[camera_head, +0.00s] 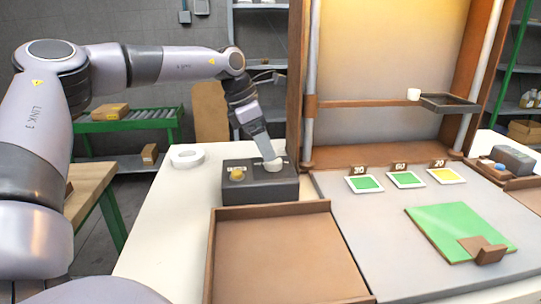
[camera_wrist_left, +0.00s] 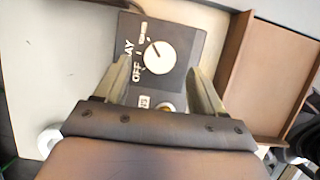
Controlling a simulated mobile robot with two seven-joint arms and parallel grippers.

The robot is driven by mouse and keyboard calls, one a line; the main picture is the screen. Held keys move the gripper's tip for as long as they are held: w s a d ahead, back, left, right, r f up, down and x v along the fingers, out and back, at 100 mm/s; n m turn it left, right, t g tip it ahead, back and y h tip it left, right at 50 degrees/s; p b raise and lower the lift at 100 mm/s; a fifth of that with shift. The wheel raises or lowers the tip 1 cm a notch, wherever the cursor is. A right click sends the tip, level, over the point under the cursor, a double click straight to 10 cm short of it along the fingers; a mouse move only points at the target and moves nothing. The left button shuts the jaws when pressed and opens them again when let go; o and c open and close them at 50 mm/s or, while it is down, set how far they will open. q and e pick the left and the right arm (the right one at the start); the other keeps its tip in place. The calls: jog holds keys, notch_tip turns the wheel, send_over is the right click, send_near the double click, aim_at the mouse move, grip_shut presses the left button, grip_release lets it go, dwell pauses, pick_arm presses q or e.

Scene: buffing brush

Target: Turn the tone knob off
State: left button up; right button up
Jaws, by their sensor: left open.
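A dark control box (camera_head: 258,187) stands on the white table and carries a yellow knob (camera_head: 238,174) on the left and a white knob (camera_head: 274,164) on the right. In the left wrist view the white knob (camera_wrist_left: 159,57) has a dark pointer line toward the upper left, not toward the "OFF" lettering (camera_wrist_left: 137,72). I cannot tell which knob is labelled tone. My left gripper (camera_head: 269,155) is at the white knob. In the wrist view its open fingers (camera_wrist_left: 159,65) lie on either side of it; contact is unclear. The yellow knob (camera_wrist_left: 166,107) is partly hidden there.
A brown tray (camera_head: 268,208) sits directly in front of the box, and a white ring (camera_head: 187,155) lies to its left. A wooden frame (camera_head: 297,80) rises behind and to the right. A grey mat (camera_head: 385,235) holds several coloured cards and a green board (camera_head: 450,225).

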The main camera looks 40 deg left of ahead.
aim_at(273, 164)
pick_arm(q)
jog(key=shift+x, duration=1.9)
jog(key=c, duration=1.1)
jog(key=shift+o, duration=0.2)
